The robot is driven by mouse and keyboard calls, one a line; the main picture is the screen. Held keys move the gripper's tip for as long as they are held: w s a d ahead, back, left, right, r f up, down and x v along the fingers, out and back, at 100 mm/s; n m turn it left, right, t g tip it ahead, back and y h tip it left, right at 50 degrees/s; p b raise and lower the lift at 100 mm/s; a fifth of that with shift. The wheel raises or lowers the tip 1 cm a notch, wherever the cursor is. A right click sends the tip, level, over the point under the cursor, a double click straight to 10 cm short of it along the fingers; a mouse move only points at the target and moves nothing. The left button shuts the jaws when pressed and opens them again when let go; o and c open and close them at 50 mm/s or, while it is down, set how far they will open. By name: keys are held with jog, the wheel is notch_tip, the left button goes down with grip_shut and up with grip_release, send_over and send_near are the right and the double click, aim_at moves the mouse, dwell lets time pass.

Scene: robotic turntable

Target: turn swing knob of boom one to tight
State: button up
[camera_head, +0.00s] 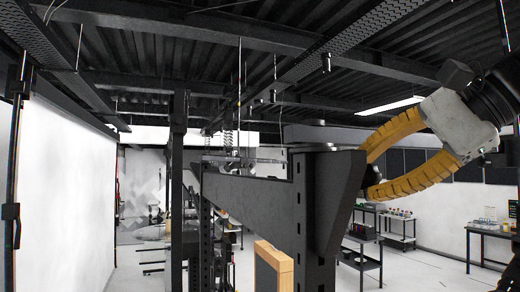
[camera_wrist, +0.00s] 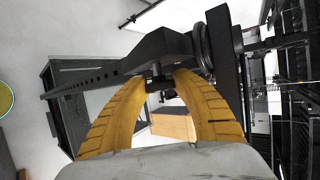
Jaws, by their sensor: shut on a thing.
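A dark grey boom (camera_head: 245,190) runs from the left to a thick post (camera_head: 330,180) in the head view. It also shows in the wrist view (camera_wrist: 160,48). A small dark knob (camera_head: 373,172) sticks out at the right side of the post; in the wrist view it (camera_wrist: 158,83) lies between the fingertips. My gripper (camera_head: 369,173) has two curved yellow fingers, closed in around the knob from above and below in the head view. It also shows in the wrist view (camera_wrist: 164,79). The knob is mostly hidden by the fingers, and its turn angle cannot be told.
A wooden box-like piece (camera_head: 273,267) stands below the boom; it shows in the wrist view too (camera_wrist: 173,123). Dark carts (camera_head: 362,255) and a table (camera_head: 487,234) stand behind at the right. A white partition (camera_head: 65,170) is at the left.

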jog(key=shift+r+g+h+p, duration=0.2)
jog(key=shift+g+h+p, duration=0.2)
jog(key=shift+g+p, duration=0.5)
jog(key=shift+w+f+m+g+h+p, duration=0.2)
jog(key=shift+m+g+h+p, duration=0.35)
jog(key=shift+g, duration=0.55)
jog(key=shift+a+f+m+g+h, duration=0.15)
jog(key=shift+g+h, duration=0.1)
jog(key=shift+g, duration=0.25)
jog(key=shift+d+m+g+h, duration=0.1)
jog(key=shift+g+h, duration=0.1)
jog(key=shift+g, duration=1.1)
jog(key=shift+s+h, duration=0.1)
jog(key=shift+h, duration=0.2)
jog(key=o, duration=1.2)
jog(key=shift+o, duration=0.2)
